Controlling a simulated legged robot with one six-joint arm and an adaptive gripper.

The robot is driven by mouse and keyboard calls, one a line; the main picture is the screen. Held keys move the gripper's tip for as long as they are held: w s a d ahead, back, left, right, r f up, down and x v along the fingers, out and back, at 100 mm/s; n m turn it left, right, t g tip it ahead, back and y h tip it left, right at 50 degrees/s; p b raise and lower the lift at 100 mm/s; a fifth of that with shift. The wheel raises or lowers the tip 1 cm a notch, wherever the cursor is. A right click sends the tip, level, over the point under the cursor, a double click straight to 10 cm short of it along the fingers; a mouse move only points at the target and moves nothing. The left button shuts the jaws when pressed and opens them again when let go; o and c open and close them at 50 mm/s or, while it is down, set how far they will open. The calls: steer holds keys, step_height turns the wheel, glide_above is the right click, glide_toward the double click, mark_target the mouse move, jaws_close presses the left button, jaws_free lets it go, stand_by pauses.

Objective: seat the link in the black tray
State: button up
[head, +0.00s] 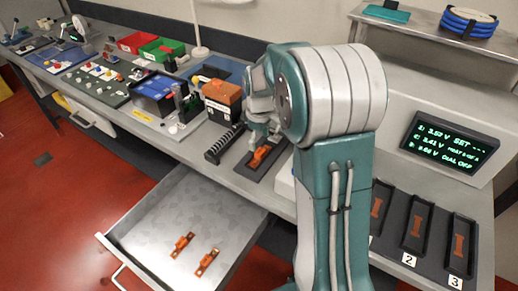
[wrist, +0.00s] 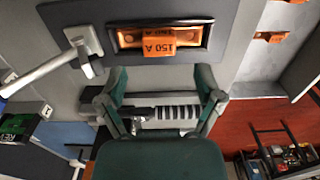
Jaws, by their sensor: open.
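The orange link (wrist: 158,40), marked 150 A and with copper-coloured ends, lies inside the rim of the black tray (wrist: 200,50) in the wrist view. In the head view the link (head: 259,156) also shows in the black tray (head: 250,173) on the bench, below my gripper (head: 264,136). In the wrist view my gripper (wrist: 161,80) has its two fingers spread, with nothing between them. The link is beyond the fingertips and apart from them. I cannot tell whether the link sits fully flush.
An open drawer (head: 160,235) below the bench holds two more orange links (head: 207,262). A ribbed black bar (head: 225,143) and an orange-and-black box (head: 222,98) stand left of the tray. Numbered black trays (head: 417,228) and a voltage display (head: 450,140) are at right.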

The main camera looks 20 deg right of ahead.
mark_target(259, 151)
step_height(259, 151, up, 7)
steer(key=s+a+r+m+t, duration=0.1)
steer(key=s+a+r+m, duration=0.15)
steer(key=s+r, duration=0.2)
steer(key=s+a+r+m+t, duration=0.1)
steer(key=s+a+r+t, duration=0.15)
steer(key=s, duration=0.35)
steer(key=s+a+m+t, duration=0.1)
steer(key=s+a, duration=0.1)
steer(key=s, duration=0.5)
steer(key=s+a+m+t, duration=0.1)
steer(key=s+a+m, duration=0.1)
steer(key=s, duration=0.5)
steer(key=shift+a, duration=0.4)
steer(key=shift+w+a, duration=0.1)
